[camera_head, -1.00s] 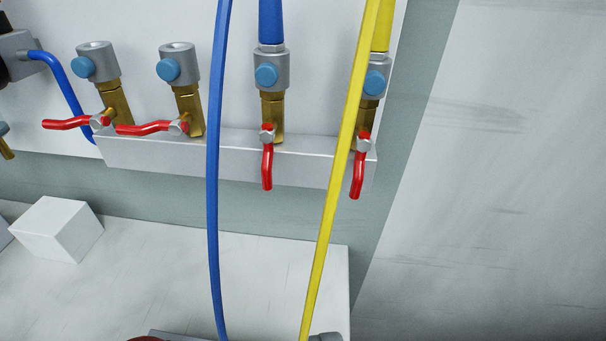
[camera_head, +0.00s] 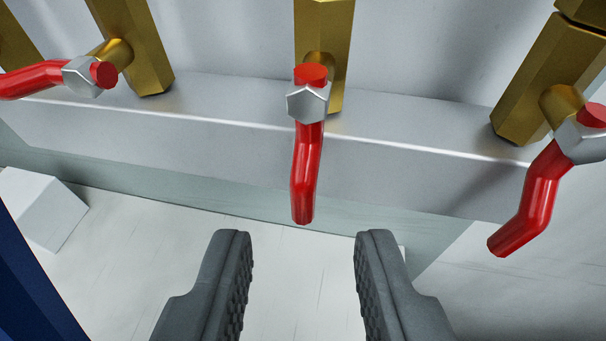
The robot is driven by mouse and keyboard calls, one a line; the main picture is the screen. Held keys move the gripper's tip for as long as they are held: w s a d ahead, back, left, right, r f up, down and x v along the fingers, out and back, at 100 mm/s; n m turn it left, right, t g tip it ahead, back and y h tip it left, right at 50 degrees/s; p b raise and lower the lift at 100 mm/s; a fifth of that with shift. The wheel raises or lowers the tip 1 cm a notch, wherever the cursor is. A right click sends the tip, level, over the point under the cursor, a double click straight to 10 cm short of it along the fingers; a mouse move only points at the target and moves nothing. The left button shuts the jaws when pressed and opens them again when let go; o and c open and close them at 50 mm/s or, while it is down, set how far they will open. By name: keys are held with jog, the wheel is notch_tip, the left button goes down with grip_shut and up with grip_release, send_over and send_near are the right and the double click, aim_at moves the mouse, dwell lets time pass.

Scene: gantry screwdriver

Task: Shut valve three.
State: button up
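The third valve from the left is a brass body (camera_head: 323,50) with a red lever (camera_head: 306,170) held on by a silver hex nut (camera_head: 308,101). Its lever hangs almost straight down in front of the metal manifold bar (camera_head: 220,122). My gripper (camera_head: 304,240) is open and empty, its two dark ridged fingers spread left and right just below the lever's lower tip. In the picture the tip lies between the finger lines; I cannot tell the depth gap exactly.
The second valve's red lever (camera_head: 40,78) points left. A white block (camera_head: 40,208) sits on the pale surface below.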

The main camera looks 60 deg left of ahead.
jog(key=shift+x, duration=1.1)
jog(key=shift+c, duration=0.4)
grip_shut()
